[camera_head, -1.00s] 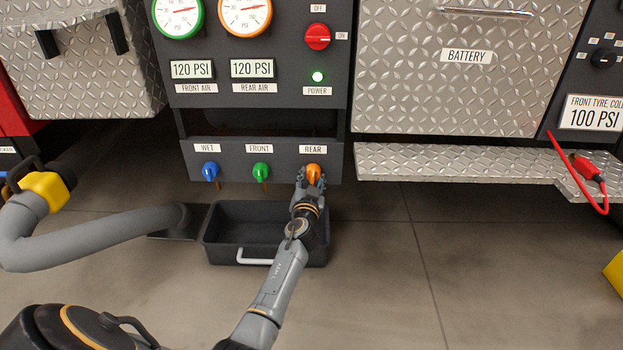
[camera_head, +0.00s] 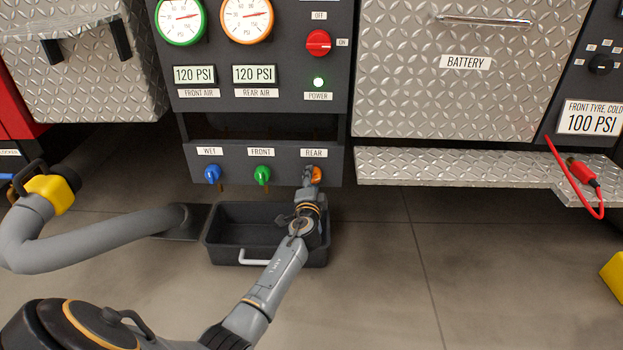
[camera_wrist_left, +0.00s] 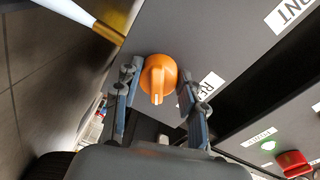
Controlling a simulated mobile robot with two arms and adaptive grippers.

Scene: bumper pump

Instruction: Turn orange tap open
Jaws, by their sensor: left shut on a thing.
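The orange tap (camera_head: 316,174) is on the dark panel under the REAR label, at the right end of a row of three taps. My left gripper (camera_head: 308,178) is at the tap and hides part of it in the head view. In the left wrist view the orange tap (camera_wrist_left: 158,78) shows its raised handle with a pale mark, between the two fingers of my left gripper (camera_wrist_left: 157,90). The fingers are shut on it, one on each side. My right gripper is not in view.
A green tap (camera_head: 262,175) and a blue tap (camera_head: 212,174) sit to the left. A black tray (camera_head: 222,256) stands on the floor below. A grey hose (camera_head: 110,238) lies left of it. A red power switch (camera_head: 318,42) and gauges are above.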

